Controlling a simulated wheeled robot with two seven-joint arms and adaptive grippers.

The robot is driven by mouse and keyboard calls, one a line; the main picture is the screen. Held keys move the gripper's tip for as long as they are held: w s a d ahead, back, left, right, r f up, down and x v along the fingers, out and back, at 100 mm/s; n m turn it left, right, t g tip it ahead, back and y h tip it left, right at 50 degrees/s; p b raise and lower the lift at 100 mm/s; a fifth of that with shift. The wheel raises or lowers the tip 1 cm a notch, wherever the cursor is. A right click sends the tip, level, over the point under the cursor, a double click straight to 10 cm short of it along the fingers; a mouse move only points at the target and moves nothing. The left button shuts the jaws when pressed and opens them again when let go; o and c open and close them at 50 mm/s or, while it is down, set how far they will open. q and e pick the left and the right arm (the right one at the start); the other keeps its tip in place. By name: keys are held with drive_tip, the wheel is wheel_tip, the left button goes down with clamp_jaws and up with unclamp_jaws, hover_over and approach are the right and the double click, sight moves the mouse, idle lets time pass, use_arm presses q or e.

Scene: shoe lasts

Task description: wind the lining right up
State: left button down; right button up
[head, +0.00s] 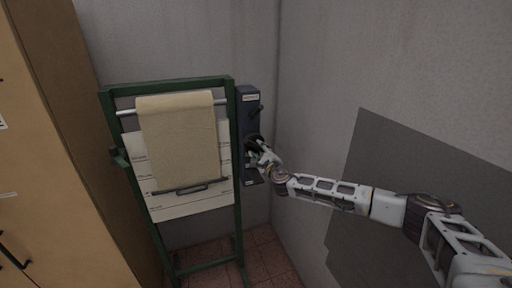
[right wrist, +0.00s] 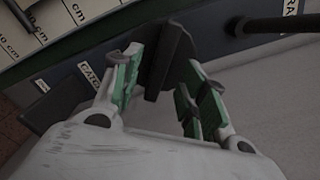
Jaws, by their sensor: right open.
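The cream lining (head: 180,140) hangs from a pale roller (head: 128,112) across the green stand. A dark bar with a handle (head: 180,189) crosses its lower end, well below the roller. A dark blue box (head: 246,98) is fixed to the stand's right side, with a dark peg (head: 257,109) near its top. My right gripper (head: 254,151) is at the box's lower part. In the right wrist view my right gripper (right wrist: 162,78) is open, its green-padded fingers on either side of a dark upright piece (right wrist: 166,62). I cannot tell whether they touch it. My left gripper is out of view.
A white board with a centimetre scale (head: 190,209) stands behind the lining. A dark rod (right wrist: 270,26) juts out beside the gripper in the right wrist view. A tan cabinet (head: 55,150) stands close at left. Grey walls are behind and right; tiled floor shows below.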

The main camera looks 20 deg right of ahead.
sight(256, 147)
drive_tip(key=shift+w+a, duration=0.1)
drive_tip(key=shift+w, duration=1.5)
idle(1.7)
drive_tip(key=shift+s, duration=0.25)
idle(0.4)
clamp_jaws()
idle(0.4)
drive_tip(key=shift+f+m, duration=0.15)
drive_tip(key=shift+m, duration=0.75)
drive_tip(key=shift+m+b, duration=0.45)
drive_tip(key=shift+m, duration=0.45)
